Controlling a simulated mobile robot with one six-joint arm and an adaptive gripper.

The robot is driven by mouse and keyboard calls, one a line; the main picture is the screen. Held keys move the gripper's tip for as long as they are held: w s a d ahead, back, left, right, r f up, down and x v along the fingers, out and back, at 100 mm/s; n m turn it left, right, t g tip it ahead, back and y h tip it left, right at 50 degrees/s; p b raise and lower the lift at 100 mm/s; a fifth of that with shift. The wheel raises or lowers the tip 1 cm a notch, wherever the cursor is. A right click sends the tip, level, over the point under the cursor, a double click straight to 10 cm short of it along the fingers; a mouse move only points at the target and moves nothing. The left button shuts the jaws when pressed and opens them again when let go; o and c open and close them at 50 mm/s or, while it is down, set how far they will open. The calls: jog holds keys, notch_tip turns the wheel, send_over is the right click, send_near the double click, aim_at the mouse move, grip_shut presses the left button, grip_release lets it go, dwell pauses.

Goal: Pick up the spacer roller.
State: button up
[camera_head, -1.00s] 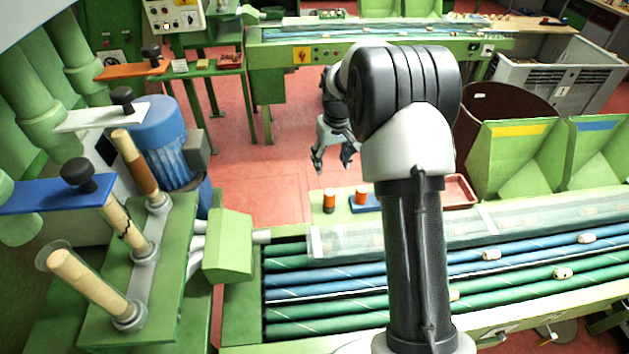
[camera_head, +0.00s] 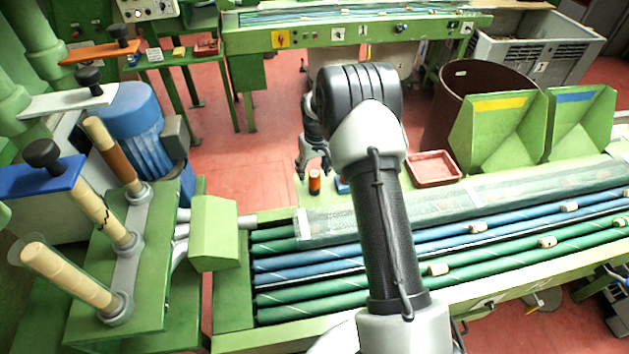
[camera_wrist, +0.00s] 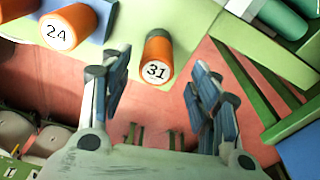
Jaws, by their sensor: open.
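In the wrist view, an orange roller marked 31 (camera_wrist: 158,56) lies in the gap between my fingertips, apart from both. A second orange roller marked 24 (camera_wrist: 70,28) is to its left, and part of a third orange thing (camera_wrist: 14,8) shows in the corner. My gripper (camera_head: 314,160) is open and empty, just above and behind the standing roller. My arm hides part of the ledge to the right.
A blue piece (camera_head: 342,186) lies beside the roller, partly behind my arm. A red tray (camera_head: 434,181) sits to the right. A brown bin (camera_head: 440,125) and green hoppers (camera_head: 500,135) stand beyond. The conveyor (camera_head: 290,285) carries several corks. Red floor is open at left.

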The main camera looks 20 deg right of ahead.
aim_at(315, 174)
jog(key=f, duration=0.4)
jog(key=shift+w+d+f+b, duration=0.2)
jog(key=shift+d+b, duration=0.05)
jog(key=shift+b, duration=0.05)
jog(key=c, duration=1.2)
jog(key=shift+r, duration=0.1)
